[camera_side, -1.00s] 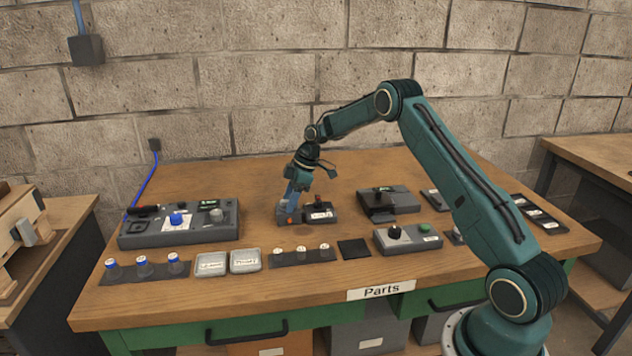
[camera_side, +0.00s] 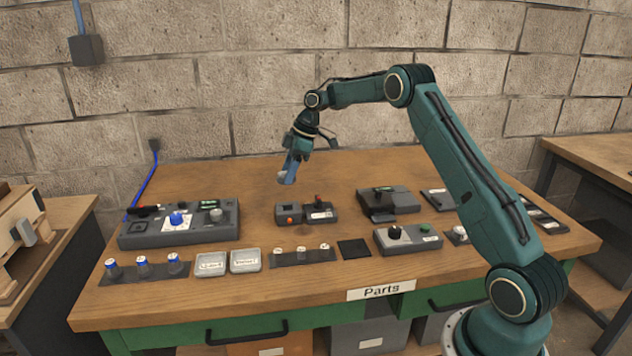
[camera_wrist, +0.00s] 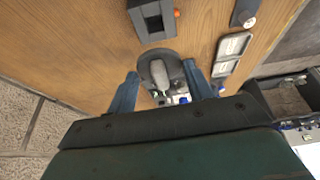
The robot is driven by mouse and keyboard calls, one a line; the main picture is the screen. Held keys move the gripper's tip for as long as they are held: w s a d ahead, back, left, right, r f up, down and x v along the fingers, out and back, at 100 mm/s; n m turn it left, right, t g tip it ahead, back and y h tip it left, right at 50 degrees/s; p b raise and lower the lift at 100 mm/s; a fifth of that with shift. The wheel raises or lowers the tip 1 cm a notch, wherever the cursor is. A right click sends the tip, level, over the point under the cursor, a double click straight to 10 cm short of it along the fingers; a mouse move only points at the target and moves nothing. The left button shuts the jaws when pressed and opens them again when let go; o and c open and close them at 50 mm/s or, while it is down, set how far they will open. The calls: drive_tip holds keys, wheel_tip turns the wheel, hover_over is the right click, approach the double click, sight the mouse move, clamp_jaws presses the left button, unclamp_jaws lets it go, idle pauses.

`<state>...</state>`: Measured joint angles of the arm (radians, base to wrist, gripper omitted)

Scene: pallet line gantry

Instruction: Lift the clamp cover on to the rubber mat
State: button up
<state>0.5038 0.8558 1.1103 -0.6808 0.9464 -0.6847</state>
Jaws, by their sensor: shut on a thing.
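My gripper (camera_side: 287,178) is in the air above the small dark unit (camera_side: 306,213) with an orange button. In the wrist view, the blue fingers of my gripper (camera_wrist: 162,88) are on either side of a rounded grey piece (camera_wrist: 145,68), which looks like the clamp cover. My gripper is shut on it and holds it clear of the bench. In the side view the cover is small and partly hidden by the fingers. A flat black square (camera_side: 353,248), which looks like the rubber mat, lies bare near the front of the bench.
A grey control panel (camera_side: 140,236) stands at left. Two shallow tins (camera_side: 212,265) and a strip with several white-topped pieces (camera_side: 290,259) lie in front. A knob box (camera_side: 408,240) is right of the black square, and a dark block unit (camera_side: 400,205) stands behind it.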

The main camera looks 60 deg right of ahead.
drive_tip(key=shift+r, duration=0.5)
drive_tip(key=shift+s, duration=0.1)
drive_tip(key=shift+s+d+r, duration=0.1)
drive_tip(key=shift+s+r, duration=0.1)
drive_tip(key=s+r, duration=0.3)
drive_tip(key=s, duration=0.8)
drive_tip(key=s+a+r, duration=0.1)
drive_tip(key=s+r, duration=0.2)
drive_tip(key=s, duration=0.8)
drive_tip(key=shift+s+a, duration=0.15)
drive_tip(key=shift+a, duration=0.05)
wheel_tip(320, 180, down, 16)
